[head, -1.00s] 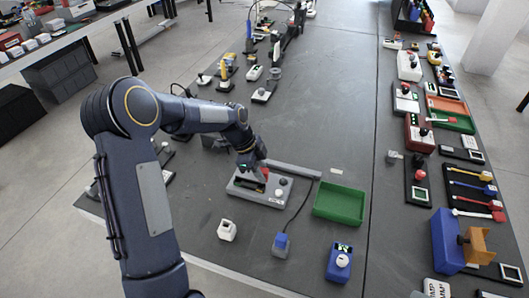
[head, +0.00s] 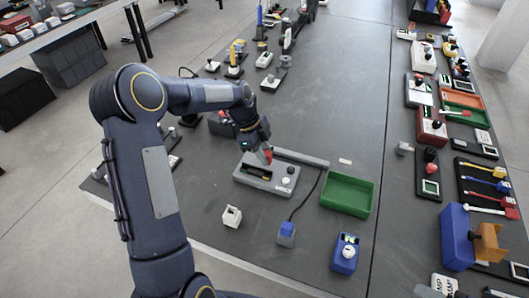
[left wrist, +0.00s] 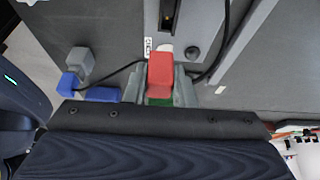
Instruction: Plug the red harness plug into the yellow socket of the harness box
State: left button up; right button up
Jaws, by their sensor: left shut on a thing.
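The grey harness box (head: 240,179) lies on the table, with a dark slot and round knobs on its top; part of it shows at the top of the left wrist view. My left gripper (head: 266,154) is shut on the red harness plug (left wrist: 160,72), a red block between the grey fingers. In the head view the plug is a small red spot over the far edge of the box, apart from the slot as far as I can tell. Inside the slot (left wrist: 169,14) a small yellowish part shows; I cannot clearly make out the yellow socket. My right gripper is not in view.
A black cable runs from the box to a blue-and-grey plug (head: 286,233). A green tray (head: 347,205), a white block (head: 232,217) and a blue button box (head: 344,253) stand nearby. Many devices line the right side. The middle of the table is clear.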

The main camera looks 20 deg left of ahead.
pick_arm(q)
jog(key=shift+f+b, duration=1.25)
jog(key=shift+f, duration=0.7)
jog(key=shift+b, duration=0.5)
jog(key=shift+f+b, duration=1.1)
jog(key=shift+f, duration=0.3)
jog(key=o, duration=1)
jog(key=shift+o, duration=0.2)
jog(key=shift+r, duration=0.1)
jog(key=v, duration=0.7)
jog(key=shift+a+r, duration=0.2)
jog(key=shift+r, duration=0.15)
jog(key=shift+s, duration=0.1)
